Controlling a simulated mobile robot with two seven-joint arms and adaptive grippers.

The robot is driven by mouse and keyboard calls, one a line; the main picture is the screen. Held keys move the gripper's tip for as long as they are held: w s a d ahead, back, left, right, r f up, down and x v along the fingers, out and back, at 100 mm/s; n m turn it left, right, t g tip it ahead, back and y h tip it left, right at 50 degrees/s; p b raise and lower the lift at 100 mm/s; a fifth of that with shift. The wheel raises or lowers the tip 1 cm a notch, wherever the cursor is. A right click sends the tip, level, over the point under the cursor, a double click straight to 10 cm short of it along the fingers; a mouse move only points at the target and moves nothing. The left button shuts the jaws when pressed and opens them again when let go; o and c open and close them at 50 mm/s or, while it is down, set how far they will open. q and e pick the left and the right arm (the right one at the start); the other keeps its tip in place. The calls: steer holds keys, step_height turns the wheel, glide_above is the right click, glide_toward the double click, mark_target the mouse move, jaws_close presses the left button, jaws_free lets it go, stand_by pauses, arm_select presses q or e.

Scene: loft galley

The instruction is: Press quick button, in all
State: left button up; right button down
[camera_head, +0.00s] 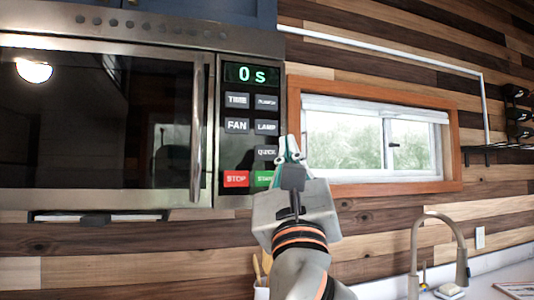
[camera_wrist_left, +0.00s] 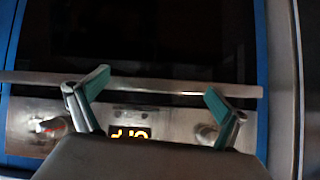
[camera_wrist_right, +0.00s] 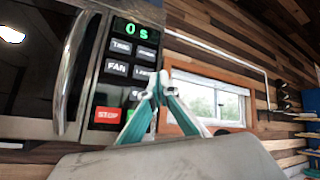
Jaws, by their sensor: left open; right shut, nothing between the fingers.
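The microwave (camera_head: 110,110) hangs at the upper left, with its control panel (camera_head: 234,150) at its right side and a display (camera_head: 251,74) reading "0 s". The QUICK button (camera_head: 265,153) is a dark key above the green START button (camera_head: 263,180), beside the red STOP button (camera_head: 236,179). My right gripper (camera_head: 289,142) is shut and empty, its tips just right of the QUICK button in the head view. In the right wrist view, the closed fingers (camera_wrist_right: 160,85) partly cover that button. My left gripper (camera_wrist_left: 155,85) is open in front of an oven-like front with a lit display (camera_wrist_left: 131,133).
A wood-framed window (camera_head: 375,140) is in the wall right of the microwave. The microwave's vertical handle (camera_head: 197,130) stands out left of the panel. A faucet (camera_head: 437,240) rises at the lower right. A horizontal bar (camera_wrist_left: 130,84) crosses the left wrist view.

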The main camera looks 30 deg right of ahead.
mark_target(271, 154)
steer(key=shift+w+d+b, duration=0.35)
steer(key=shift+w+b, duration=0.2)
steer(key=shift+w, duration=0.9)
steer(key=shift+w+d+b, duration=0.4)
steer(key=shift+w+b, duration=0.15)
steer(key=shift+w, duration=0.9)
steer(key=shift+w+d+b, duration=0.35)
steer(key=shift+w+b, duration=0.2)
steer(key=shift+w, duration=0.9)
steer(key=shift+w, duration=0.15)
steer(key=shift+w+d, duration=0.1)
steer(key=shift+w, duration=0.15)
